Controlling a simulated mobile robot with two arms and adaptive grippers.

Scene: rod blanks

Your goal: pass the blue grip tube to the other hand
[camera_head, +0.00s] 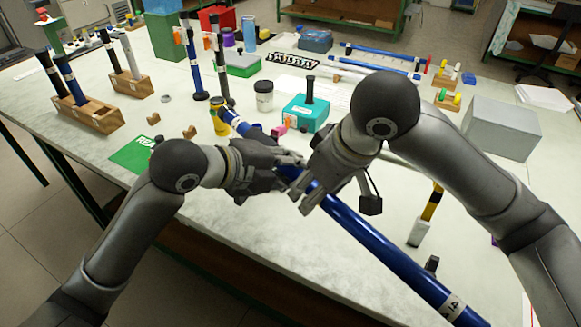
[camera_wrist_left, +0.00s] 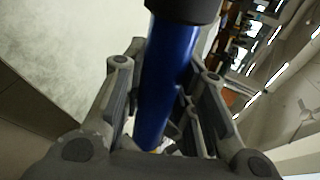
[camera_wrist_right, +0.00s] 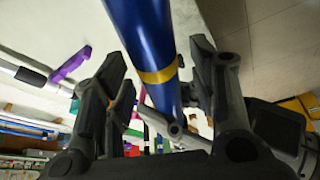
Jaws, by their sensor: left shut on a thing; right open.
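The blue grip tube (camera_head: 385,250) slants across the head view, from the table's middle down to the lower right. A white label sits near its lower end. My left gripper (camera_head: 287,168) is shut on the tube; in the left wrist view the tube (camera_wrist_left: 168,75) lies between its fingers, with a dark band at top. My right gripper (camera_head: 308,187) is open beside the left one. In the right wrist view the tube (camera_wrist_right: 143,38), with a gold ring, passes between its spread fingers; contact cannot be told. The fingers hide part of the tube.
A teal box (camera_head: 305,113), a white jar (camera_head: 264,96) and a yellow cylinder (camera_head: 219,122) stand behind the grippers. Wooden racks (camera_head: 88,115) with rods are at left. A grey box (camera_head: 500,127) is at right. A yellow-black rod (camera_head: 432,205) stands close to the tube.

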